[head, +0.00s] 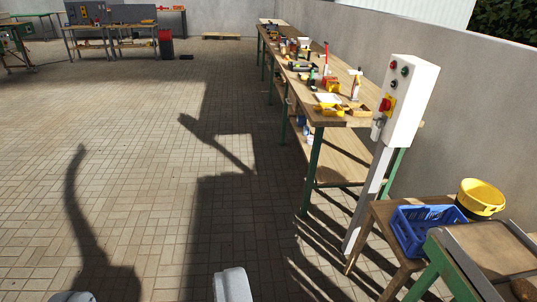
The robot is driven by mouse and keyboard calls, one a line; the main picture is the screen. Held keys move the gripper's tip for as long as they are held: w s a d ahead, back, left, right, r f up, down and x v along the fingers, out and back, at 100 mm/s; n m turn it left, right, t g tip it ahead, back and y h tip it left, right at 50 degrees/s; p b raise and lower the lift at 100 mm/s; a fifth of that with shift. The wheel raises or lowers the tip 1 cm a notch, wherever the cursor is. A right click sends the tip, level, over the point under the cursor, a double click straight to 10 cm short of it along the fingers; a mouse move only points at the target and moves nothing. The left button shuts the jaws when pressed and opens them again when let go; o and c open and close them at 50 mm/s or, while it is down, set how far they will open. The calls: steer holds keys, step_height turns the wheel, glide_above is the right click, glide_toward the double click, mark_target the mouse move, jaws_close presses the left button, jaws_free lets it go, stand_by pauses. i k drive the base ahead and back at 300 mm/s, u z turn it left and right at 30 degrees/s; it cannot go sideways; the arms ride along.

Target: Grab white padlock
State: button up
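No padlock can be made out for certain. A small pale grey-white object (377,129) shows at the side of the white control box, below its red knob; it is too small to tell what it is. My gripper does not show recognisably. Two pale grey rounded parts, apparently mine, enter at the bottom edge.
A long green-legged workbench (345,122) with tools runs along the right wall. The white control box (411,100) stands on a post at its near end. A blue crate (425,232) and yellow bucket (481,198) are at lower right. The paved floor at left is open.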

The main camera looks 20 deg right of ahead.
mark_target(376, 131)
steer(key=u, duration=0.05)
steer(key=i, duration=1.3)
steer(key=z, duration=0.35)
steer(key=i, duration=1.25)
steer(key=z, duration=0.45)
steer(key=i, duration=0.85)
steer(key=z, duration=0.25)
